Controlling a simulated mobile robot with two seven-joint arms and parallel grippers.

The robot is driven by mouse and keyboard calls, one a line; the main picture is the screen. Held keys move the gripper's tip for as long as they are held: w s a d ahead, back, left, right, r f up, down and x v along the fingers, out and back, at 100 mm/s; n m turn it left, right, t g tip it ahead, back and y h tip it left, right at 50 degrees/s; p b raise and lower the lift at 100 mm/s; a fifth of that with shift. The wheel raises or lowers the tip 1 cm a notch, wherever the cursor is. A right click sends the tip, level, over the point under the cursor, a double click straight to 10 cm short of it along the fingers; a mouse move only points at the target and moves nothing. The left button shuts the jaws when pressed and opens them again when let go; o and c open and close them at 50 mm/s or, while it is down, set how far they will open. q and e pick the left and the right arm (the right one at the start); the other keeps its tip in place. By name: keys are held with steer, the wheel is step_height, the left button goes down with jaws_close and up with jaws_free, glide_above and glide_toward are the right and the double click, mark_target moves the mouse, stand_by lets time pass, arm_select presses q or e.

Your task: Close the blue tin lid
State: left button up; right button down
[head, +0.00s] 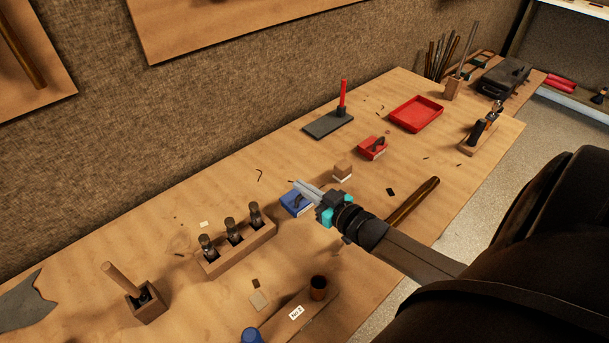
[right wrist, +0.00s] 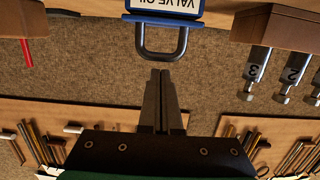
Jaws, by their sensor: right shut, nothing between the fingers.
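The blue tin (head: 291,206) sits on the workbench near the middle of the head view, partly hidden by my right gripper (head: 299,187). In the right wrist view its blue-edged face (right wrist: 190,17) shows at the top, with a white "VALVE OIL" label upside down and a dark loop handle (right wrist: 142,44). My right gripper (right wrist: 160,73) is shut and empty, with its fingertips close to the handle; I cannot tell if they touch. How far the lid stands open cannot be told. My left gripper is not in view.
A wooden block with several valves (head: 236,254) stands left of the tin. A small wood-and-white block (head: 343,172) and a red tin (head: 372,149) are to the right. A red tray (head: 416,114) and a dark slab with a red rod (head: 328,124) lie farther back.

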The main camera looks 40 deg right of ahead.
steer(key=r+p, duration=0.2)
steer(key=r, duration=0.1)
steer(key=shift+w+r+p, duration=0.2)
steer(key=shift+w+p, duration=0.1)
steer(key=shift+p, duration=0.1)
steer(key=s+f, duration=0.1)
steer(key=s, duration=0.2)
steer(key=s+f, duration=0.2)
steer(key=s, duration=0.1)
steer(key=s+f+b, duration=0.1)
steer(key=s, duration=0.2)
steer(key=shift+d+f, duration=0.3)
steer(key=shift+f, duration=0.1)
